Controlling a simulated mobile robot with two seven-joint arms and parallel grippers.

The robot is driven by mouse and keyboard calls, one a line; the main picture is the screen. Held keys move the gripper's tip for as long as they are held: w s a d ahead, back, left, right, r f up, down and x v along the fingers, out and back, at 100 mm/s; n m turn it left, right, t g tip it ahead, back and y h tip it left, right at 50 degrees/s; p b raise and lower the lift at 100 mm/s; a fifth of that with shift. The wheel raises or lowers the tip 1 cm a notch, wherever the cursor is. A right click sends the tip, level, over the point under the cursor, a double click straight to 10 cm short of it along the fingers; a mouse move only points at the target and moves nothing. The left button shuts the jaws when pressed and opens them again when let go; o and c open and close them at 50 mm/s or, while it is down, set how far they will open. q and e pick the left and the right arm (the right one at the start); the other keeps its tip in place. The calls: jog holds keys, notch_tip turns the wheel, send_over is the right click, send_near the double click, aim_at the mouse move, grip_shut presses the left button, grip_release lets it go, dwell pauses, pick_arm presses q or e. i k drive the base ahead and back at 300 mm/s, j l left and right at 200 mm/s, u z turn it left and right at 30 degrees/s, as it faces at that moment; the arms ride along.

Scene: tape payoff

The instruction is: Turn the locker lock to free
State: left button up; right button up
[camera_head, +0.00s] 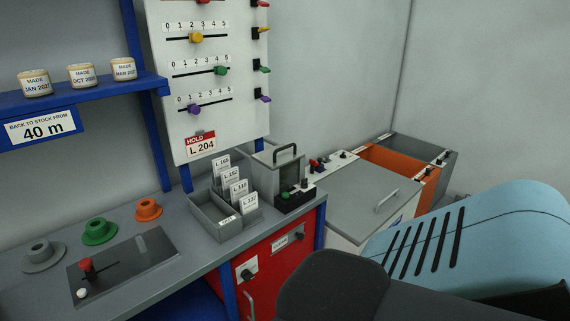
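The red locker (268,263) is under the right end of the grey bench. A white plate with a dark knob (247,274) is on its front at the left. A second dark knob (299,236) sits further right, beside a small label (280,243) too small to read surely. I cannot tell which knob is the lock, or its setting. A pale upright handle (250,306) is below the left knob. Neither gripper shows. A dark and light blue arm of mine fills the lower right and hides the locker's lower right part.
A slider board (203,80) stands above.

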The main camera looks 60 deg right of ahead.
aim_at(246, 274)
jog(key=z, duration=1.7)
jog(key=l+u, duration=0.1)
jog(key=u, duration=0.35)
jog(key=i+l+u, duration=0.1)
jog(key=l+u, duration=0.15)
jog(key=l, duration=0.2)
jog(key=l+u, duration=0.3)
jog(key=l, duration=0.15)
jog(key=l+u, duration=0.15)
jog(key=l, duration=1.9)
